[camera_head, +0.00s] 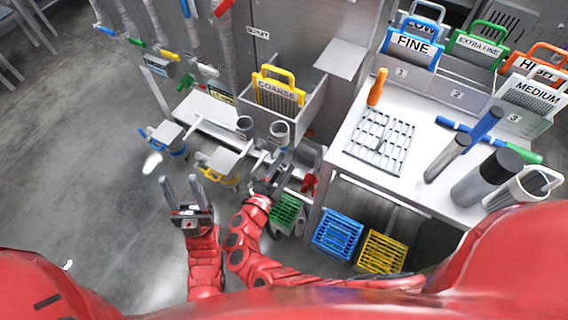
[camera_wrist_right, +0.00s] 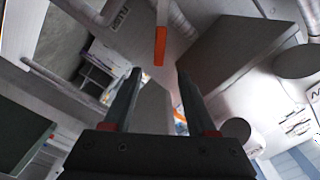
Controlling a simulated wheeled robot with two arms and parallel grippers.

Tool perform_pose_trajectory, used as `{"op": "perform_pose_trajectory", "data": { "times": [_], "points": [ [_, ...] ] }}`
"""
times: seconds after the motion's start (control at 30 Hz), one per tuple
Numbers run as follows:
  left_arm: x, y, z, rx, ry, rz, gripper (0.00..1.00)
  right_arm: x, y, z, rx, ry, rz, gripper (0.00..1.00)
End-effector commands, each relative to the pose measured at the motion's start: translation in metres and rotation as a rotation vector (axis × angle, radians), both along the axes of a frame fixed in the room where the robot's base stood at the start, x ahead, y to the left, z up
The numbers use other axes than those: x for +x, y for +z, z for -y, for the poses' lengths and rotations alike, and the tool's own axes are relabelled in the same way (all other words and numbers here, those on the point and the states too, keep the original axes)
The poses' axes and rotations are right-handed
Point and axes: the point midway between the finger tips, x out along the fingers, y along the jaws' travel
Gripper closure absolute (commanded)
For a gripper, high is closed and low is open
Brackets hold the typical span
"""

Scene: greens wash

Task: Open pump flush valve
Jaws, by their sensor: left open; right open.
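Several coloured valve handles show in the head view: a red handle (camera_head: 222,8), a blue one (camera_head: 186,8), a green one (camera_head: 135,41) and a yellow one (camera_head: 167,54). A red part (camera_head: 308,184) sits low by the bench's left side. I cannot tell which is the pump flush valve. My left gripper (camera_head: 182,188) is open and empty, left of the yellow-based fixture. My right gripper (camera_head: 277,178) is open near the grey cups and the red part. In the right wrist view its fingers (camera_wrist_right: 158,85) are apart, with an orange-red bar (camera_wrist_right: 160,46) beyond them, not touching.
A yellow COARSE screen (camera_head: 278,92) stands in a metal box. A white bench (camera_head: 340,150) at right holds a grid, an orange-handled tool (camera_head: 377,87) and cylinders. Blue (camera_head: 337,234) and yellow (camera_head: 381,252) crates sit below.

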Motion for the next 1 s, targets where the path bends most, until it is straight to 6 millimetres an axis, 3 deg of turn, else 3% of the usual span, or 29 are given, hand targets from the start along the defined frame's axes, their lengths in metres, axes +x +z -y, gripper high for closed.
{"op": "perform_pose_trajectory", "data": {
  "times": [0.13, 0.23, 0.33, 0.47, 0.6, 0.8, 1.0],
  "points": [
    [0.000, 0.000, 0.000, 0.000, 0.000, 0.000, 0.50, 0.000, 0.000, 0.000, 0.000, 0.000, 0.000, 0.43],
    [0.000, -0.005, 0.000, 0.000, 0.000, 0.000, 0.50, 0.000, -0.004, 0.000, 0.012, 0.000, 0.008, 0.60],
    [0.000, -0.029, 0.000, 0.000, 0.000, 0.000, 0.50, 0.001, -0.021, -0.001, 0.076, 0.004, 0.049, 0.79],
    [0.000, -0.084, 0.000, 0.000, 0.000, 0.000, 0.50, 0.005, -0.054, 0.000, 0.266, 0.015, 0.175, 1.00],
    [0.000, -0.150, 0.000, 0.000, 0.000, 0.000, 0.50, 0.007, -0.081, 0.007, 0.536, 0.048, 0.363, 1.00],
    [0.000, -0.235, 0.000, 0.000, 0.000, 0.000, 0.50, 0.003, -0.098, 0.027, 0.905, 0.127, 0.633, 1.00],
    [0.000, -0.291, 0.000, 0.000, 0.000, 0.000, 0.50, -0.009, -0.092, 0.051, 1.173, 0.224, 0.837, 1.00]
  ]
}}
